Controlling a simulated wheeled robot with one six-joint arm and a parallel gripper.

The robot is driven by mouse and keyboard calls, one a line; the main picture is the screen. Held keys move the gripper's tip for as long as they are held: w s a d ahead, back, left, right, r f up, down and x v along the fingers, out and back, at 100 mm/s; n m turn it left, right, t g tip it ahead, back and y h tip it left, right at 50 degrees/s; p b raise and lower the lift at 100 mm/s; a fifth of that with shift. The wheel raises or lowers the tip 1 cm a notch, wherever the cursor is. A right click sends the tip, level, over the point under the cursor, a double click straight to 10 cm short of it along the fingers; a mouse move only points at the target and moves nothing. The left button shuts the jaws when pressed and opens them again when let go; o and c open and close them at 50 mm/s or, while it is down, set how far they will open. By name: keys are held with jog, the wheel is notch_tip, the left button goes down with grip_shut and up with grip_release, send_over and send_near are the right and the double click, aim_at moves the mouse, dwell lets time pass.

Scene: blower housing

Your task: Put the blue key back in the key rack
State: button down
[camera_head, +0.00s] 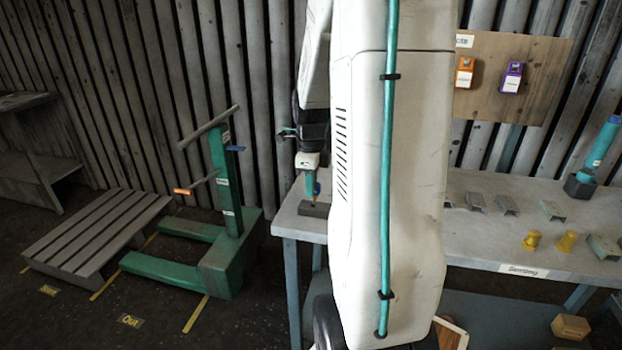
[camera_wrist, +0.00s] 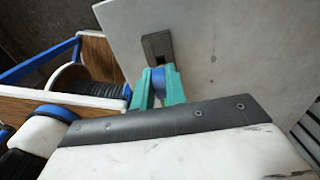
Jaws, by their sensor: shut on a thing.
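My gripper (camera_wrist: 159,88) has teal fingers shut on a small blue piece, the blue key (camera_wrist: 158,78). Only its blue part shows between the fingers; its far end is hard to make out. In the wrist view the key lines up with the near end of a small dark grey block (camera_wrist: 155,44) on the grey tabletop. In the head view my gripper (camera_head: 312,188) points down just above this block (camera_head: 313,210), at the table's left end. I cannot tell whether key and block touch. Nothing is clearly recognisable as the key rack; the block may be it.
The table (camera_head: 480,252) carries several metal brackets (camera_head: 507,205), yellow knobs (camera_head: 567,241) and a teal-handled tool (camera_head: 597,157). A wooden board (camera_head: 545,80) with orange and purple locks hangs behind. A green lift truck (camera_head: 227,250) and pallet (camera_head: 95,235) stand left. My arm hides the middle.

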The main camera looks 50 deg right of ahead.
jog(key=shift+f, duration=1.3)
jog(key=shift+f, duration=0.25)
jog(key=c, duration=1.3)
grip_release()
jog(key=shift+c, duration=0.2)
notch_tip(320, 180, up, 8)
jog(key=shift+f, duration=0.1)
